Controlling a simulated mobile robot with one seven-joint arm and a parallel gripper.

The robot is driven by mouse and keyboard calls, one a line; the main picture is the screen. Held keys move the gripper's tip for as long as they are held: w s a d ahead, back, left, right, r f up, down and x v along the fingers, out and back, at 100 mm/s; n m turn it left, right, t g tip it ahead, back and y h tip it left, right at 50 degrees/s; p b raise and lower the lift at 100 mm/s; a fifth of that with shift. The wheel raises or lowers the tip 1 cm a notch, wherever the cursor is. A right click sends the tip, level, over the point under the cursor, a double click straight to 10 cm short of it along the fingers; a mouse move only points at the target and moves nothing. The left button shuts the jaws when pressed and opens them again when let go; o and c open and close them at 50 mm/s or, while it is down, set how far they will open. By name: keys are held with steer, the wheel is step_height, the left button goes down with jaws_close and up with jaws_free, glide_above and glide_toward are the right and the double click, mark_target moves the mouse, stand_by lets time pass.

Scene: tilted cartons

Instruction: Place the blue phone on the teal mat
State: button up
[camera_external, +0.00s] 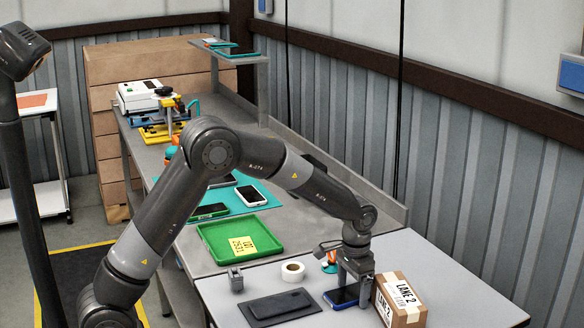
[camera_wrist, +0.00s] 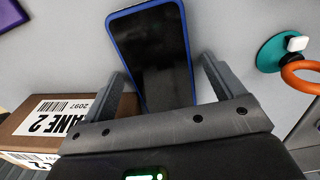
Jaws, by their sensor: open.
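The blue phone (camera_external: 342,297) lies on the light grey table, dark screen facing up with a blue rim. It also shows in the wrist view (camera_wrist: 155,58), slightly tilted. My gripper (camera_external: 350,279) is low over the phone, pointing down. In the wrist view my gripper (camera_wrist: 162,80) is open, one finger on each side of the phone; whether they touch it is unclear. The near end of the phone is hidden by my gripper. The teal mat (camera_external: 259,185) lies on the grey bench farther back, partly hidden by my arm, with a white-framed phone (camera_external: 250,195) and other phones on it.
A LANE 2 carton (camera_external: 402,303) stands close right of my gripper; it shows at left in the wrist view (camera_wrist: 30,125). A tape roll (camera_external: 292,271) and a dark pad (camera_external: 268,310) with a black phone are left. A green tray (camera_external: 210,236) lies before the mat.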

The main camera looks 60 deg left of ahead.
mark_target(351, 288)
step_height(351, 288, up, 11)
steer(key=s+r+t, duration=0.1)
steer(key=s+r, duration=0.7)
steer(key=s+r+t, duration=0.2)
steer(key=s+t, duration=0.2)
steer(key=s, duration=2.3)
steer(key=shift+t, duration=0.3)
steer(key=shift+o, duration=0.4)
steer(key=shift+s+f, duration=0.15)
steer(key=shift+s, duration=0.1)
steer(key=shift+w, duration=0.15)
